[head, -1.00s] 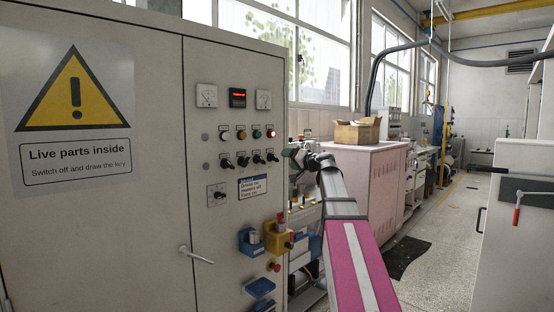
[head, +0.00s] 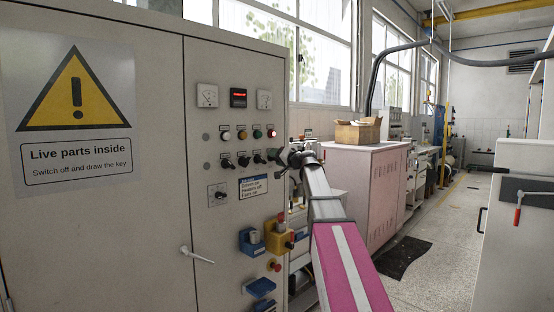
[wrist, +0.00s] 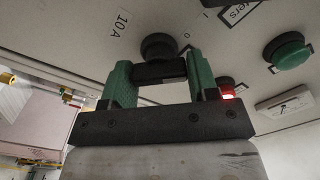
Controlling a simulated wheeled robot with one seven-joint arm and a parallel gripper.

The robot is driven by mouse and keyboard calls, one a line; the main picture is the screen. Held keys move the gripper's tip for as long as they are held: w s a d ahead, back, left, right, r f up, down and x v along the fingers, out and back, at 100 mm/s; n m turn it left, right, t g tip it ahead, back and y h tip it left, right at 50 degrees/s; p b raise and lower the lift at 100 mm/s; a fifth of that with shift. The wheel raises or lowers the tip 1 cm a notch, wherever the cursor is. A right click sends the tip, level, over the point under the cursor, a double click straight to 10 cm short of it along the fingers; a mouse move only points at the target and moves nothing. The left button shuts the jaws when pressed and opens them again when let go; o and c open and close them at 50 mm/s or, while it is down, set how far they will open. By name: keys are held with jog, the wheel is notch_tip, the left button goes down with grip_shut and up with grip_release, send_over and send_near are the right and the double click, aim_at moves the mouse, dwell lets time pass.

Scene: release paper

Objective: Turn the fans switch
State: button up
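In the wrist view a black rotary switch knob (wrist: 158,48) stands out from the panel, with small O and I marks beside it. No name label shows clearly on it, so I cannot read whether it says fans. My gripper (wrist: 161,76) has its two green fingers apart, one on each side of the knob; whether they touch it I cannot tell. In the head view my gripper (head: 287,158) is at the right end of the lower row of switches on the grey cabinet (head: 160,215), hiding the rightmost one.
Other black switches (head: 243,160) sit to the left, under a row of lamps with a lit red lamp (head: 271,133). In the wrist view a green round part (wrist: 287,50) and a meter (wrist: 285,102) are close on the right. Blue and yellow sockets (head: 278,236) protrude lower down.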

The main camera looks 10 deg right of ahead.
jog(key=c, duration=0.4)
jog(key=shift+m, duration=0.4)
jog(key=m, duration=0.3)
jog(key=shift+f+m, duration=0.1)
jog(key=shift+m, duration=0.2)
jog(key=m, duration=0.3)
jog(key=shift+f+m, duration=0.1)
jog(key=shift+m, duration=0.2)
jog(key=m, duration=0.5)
jog(key=shift+f+m, duration=0.15)
jog(key=shift+m, duration=2.35)
jog(key=shift+f, duration=0.1)
